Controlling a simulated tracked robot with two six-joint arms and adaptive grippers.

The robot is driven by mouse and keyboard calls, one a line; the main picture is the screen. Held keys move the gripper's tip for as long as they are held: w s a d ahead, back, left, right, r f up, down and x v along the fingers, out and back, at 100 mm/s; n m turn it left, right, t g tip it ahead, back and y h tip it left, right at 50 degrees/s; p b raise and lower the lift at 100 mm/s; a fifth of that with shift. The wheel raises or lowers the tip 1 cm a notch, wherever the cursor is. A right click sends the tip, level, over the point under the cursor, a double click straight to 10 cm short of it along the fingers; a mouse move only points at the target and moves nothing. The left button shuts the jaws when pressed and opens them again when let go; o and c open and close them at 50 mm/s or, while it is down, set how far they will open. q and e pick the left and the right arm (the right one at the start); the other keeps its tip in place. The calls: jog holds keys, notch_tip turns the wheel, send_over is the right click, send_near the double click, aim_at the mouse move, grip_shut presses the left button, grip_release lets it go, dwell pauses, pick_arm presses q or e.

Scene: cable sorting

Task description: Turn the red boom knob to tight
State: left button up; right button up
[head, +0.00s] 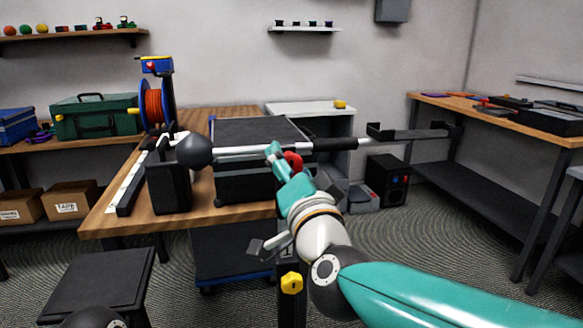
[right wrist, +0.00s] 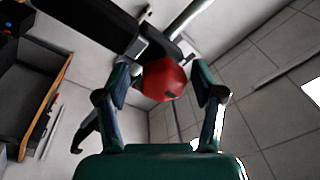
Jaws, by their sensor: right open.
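The red boom knob (head: 293,161) sits on the silver boom (head: 238,149), beside its black grip section. In the right wrist view the knob (right wrist: 164,80) is a rounded red piece with a dark mark on its face. My right gripper (head: 282,156) is at the knob, partly hiding it in the head view. In the right wrist view its fingers (right wrist: 163,88) are open, one on each side of the knob. I cannot tell whether they touch it. My left gripper is not in view.
The boom runs across the wooden table, with a black ball (head: 194,151) at its left end and a dark bracket (head: 410,132) at its right. A black case (head: 258,131) lies behind it. A black box (head: 168,188) stands at the table's front. Open floor lies at right.

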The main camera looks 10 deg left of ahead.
jog(key=v, duration=1.2)
